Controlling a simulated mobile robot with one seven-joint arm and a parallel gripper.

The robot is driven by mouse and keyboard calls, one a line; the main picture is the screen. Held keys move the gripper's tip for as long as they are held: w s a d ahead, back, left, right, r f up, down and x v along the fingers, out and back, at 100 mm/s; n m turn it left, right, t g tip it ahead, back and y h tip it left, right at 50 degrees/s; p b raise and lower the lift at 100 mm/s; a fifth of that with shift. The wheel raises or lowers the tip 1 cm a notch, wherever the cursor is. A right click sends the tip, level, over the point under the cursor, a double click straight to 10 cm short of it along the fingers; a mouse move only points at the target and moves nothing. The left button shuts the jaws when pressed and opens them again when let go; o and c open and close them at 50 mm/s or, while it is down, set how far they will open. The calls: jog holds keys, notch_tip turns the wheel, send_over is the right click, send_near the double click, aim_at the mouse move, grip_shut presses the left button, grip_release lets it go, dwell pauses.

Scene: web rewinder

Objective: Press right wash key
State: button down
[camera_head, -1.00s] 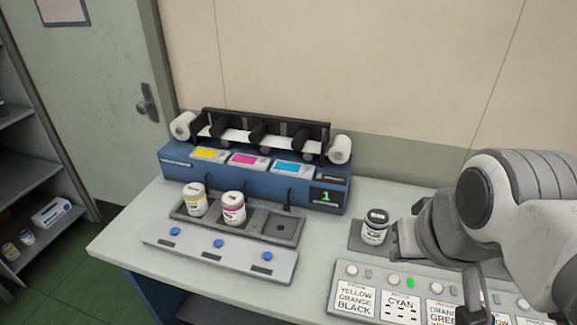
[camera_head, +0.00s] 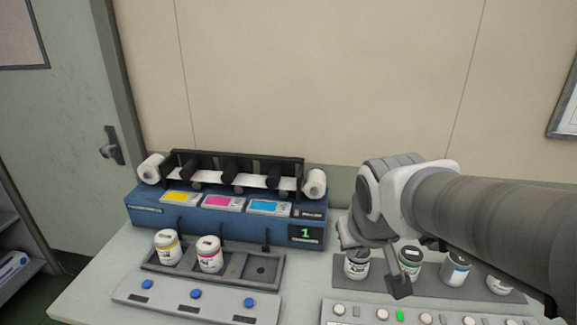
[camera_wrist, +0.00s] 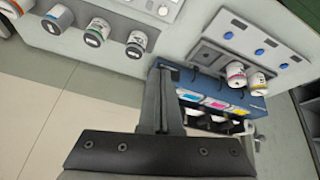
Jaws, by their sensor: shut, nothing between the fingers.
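The right wash key (camera_head: 249,302) is the rightmost of three blue round buttons on a pale grey strip (camera_head: 180,310) in front of the blue rewinder (camera_head: 160,218). In the wrist view the same key (camera_wrist: 238,23) lies at the strip's upper end, beside the tray's empty slot. My gripper (camera_head: 399,288) is shut and empty, pointing down. In the head view it is well right of the key, in front of the black and green-labelled jars. In the wrist view my gripper (camera_wrist: 165,90) is apart from the strip and touches no key.
Yellow (camera_head: 167,247) and magenta (camera_head: 209,254) jars stand in the tray behind the keys. Several jars stand on a grey mat (camera_head: 430,285) at the right, behind a white-button panel (camera_head: 340,312). The rewinder's display (camera_head: 306,234) shows 1.

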jog(key=w+a+f+n+y, duration=0.1)
jog(key=w+a+f+n, duration=0.1)
jog(key=w+a+f, duration=0.4)
jog(key=m+g+y+p, duration=0.1)
jog(key=y, duration=0.6)
send_over(252, 304)
notch_tip(252, 304, down, 12)
jog(key=shift+f, duration=0.1)
notch_tip(252, 304, down, 9)
jog(key=b, duration=0.7)
jog(key=shift+b, duration=0.4)
dwell(0.7)
jog(key=shift+f, duration=0.25)
